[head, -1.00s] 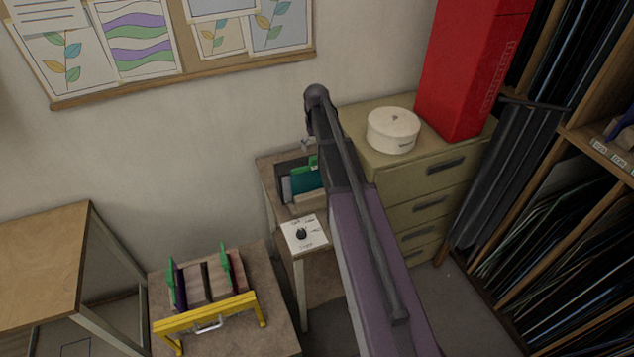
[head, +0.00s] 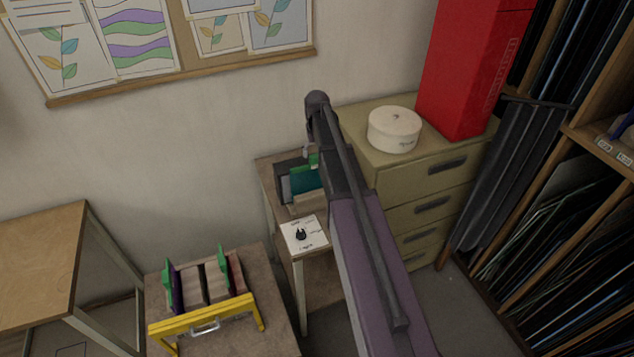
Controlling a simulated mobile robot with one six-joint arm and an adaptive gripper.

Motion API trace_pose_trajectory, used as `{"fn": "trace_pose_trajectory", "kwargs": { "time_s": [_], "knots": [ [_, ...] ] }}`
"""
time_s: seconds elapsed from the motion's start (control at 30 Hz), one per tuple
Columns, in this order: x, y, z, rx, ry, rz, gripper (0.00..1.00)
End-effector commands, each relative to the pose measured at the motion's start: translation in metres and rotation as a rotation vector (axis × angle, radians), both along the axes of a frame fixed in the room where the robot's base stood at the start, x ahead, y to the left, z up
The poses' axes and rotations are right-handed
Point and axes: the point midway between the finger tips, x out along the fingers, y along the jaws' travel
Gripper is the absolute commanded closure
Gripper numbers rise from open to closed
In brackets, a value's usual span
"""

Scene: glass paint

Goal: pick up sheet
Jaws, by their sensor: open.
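Upright sheets stand in a dark holder on the small table beside the drawer cabinet: a teal sheet (head: 303,184) and a bright green one (head: 313,162) behind it, partly covered by my arm. Two more green sheets, a left one (head: 168,286) and a right one (head: 224,266), stand in a slotted wooden rack with a yellow front (head: 205,314). I cannot tell which sheet the task means. My gripper (head: 306,153) shows only as a small grey part beside my arm, just above the holder. Its fingers are mostly hidden; I see nothing held.
A white card with a black knob (head: 301,235) lies at the small table's front. A white round tin (head: 394,130) and a tall red box (head: 465,70) stand on the drawer cabinet (head: 425,180). Shelves of sheets fill the right side. A wooden table (head: 40,255) stands at left.

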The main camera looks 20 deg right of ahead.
Motion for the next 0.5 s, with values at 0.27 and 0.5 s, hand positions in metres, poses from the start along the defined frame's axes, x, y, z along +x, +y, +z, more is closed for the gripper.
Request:
{"fn": "trace_pose_trajectory", "kwargs": {
  "time_s": [0.27,0.5],
  "knots": [
    [0.000,0.000,-0.021,0.000,0.000,0.000,0.00],
    [0.000,0.000,-0.022,0.000,0.000,0.000,0.00]
  ]
}}
